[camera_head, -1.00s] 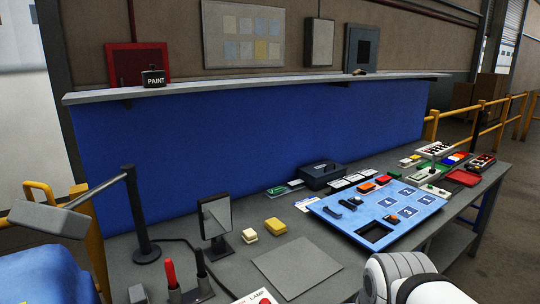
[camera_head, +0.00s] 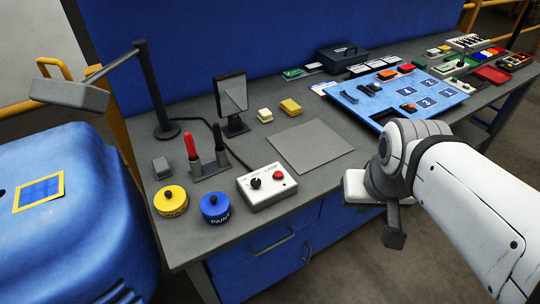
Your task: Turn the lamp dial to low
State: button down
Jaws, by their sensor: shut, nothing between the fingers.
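The lamp control box (camera_head: 262,199) is a small white box near the front edge of the bench, with a black dial (camera_head: 256,183) and a red button (camera_head: 278,175). The dial's pointer and low mark are too small to read. A grey desk lamp (camera_head: 70,95) hangs from an arm on a dark post at the left. My gripper (camera_head: 393,238) is at the end of my white arm, to the right of the box and beyond the bench's front edge. It is shut and empty, apart from the dial; its fingertips are small and unclear.
Yellow (camera_head: 171,201) and blue (camera_head: 215,208) paint tins stand left of the box. A holder (camera_head: 210,170) with red and black upright tools is behind them. A small screen (camera_head: 231,97) stands farther back. A bare grey mat (camera_head: 310,146) and a blue numbered board (camera_head: 375,100) lie to the right.

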aim_at(255, 182)
jog(key=z, duration=0.05)
jog(key=k, duration=0.9)
jog(key=u, duration=0.5)
jog(key=i, duration=1)
jog(key=u, duration=0.05)
